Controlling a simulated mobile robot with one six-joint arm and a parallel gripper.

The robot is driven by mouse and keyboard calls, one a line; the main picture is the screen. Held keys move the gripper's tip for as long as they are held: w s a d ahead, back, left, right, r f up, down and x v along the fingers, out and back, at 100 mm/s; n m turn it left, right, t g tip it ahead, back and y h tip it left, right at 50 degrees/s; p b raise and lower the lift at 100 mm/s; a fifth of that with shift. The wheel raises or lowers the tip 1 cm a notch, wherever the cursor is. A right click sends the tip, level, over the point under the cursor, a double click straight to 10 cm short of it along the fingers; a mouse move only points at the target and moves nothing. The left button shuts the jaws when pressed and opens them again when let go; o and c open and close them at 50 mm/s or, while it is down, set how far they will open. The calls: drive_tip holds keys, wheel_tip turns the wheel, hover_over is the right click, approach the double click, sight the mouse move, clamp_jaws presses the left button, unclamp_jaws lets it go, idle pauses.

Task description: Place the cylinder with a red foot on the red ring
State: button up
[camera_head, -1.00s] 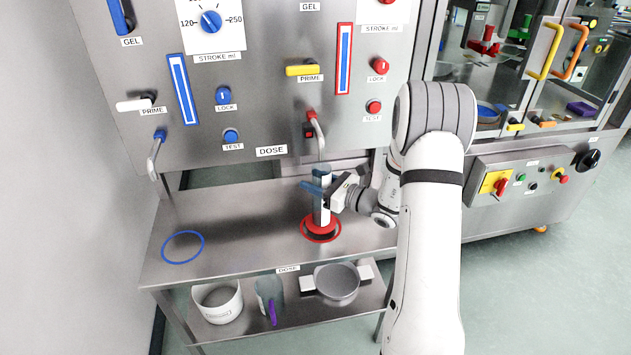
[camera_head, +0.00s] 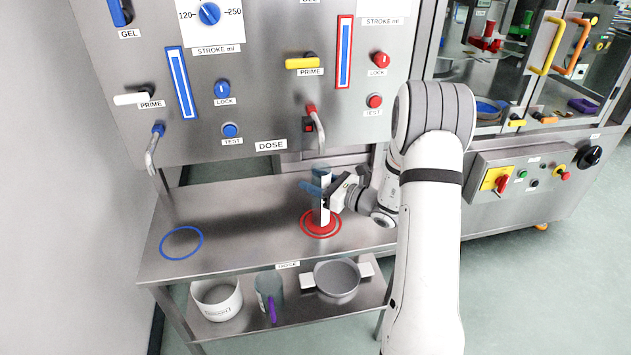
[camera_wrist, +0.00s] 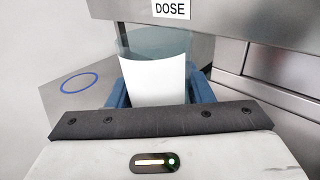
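The clear cylinder (camera_head: 321,173) with white contents stands upright under the right dosing nozzle. Its red foot (camera_head: 322,220) shows inside the red ring (camera_head: 336,232) on the steel shelf, with red around it on all visible sides; the foot appears to be at shelf level. My gripper (camera_head: 322,190) reaches in from the right, its blue fingers around the cylinder's middle. In the wrist view the cylinder (camera_wrist: 155,75) fills the space between both blue fingers, which appear to touch its sides. The foot is hidden in that view.
A blue ring (camera_head: 182,243) lies on the left of the upper shelf. The right nozzle (camera_head: 317,130) hangs just above the cylinder. A white pot (camera_head: 217,300), a clear jug (camera_head: 268,290) and a grey pan (camera_head: 337,282) stand on the lower shelf.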

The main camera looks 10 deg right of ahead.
drive_tip(key=o, duration=0.5)
drive_tip(key=v, duration=0.7)
drive_tip(key=shift+s+d+b, duration=0.3)
drive_tip(key=shift+d, duration=0.05)
drive_tip(key=shift+s, duration=0.1)
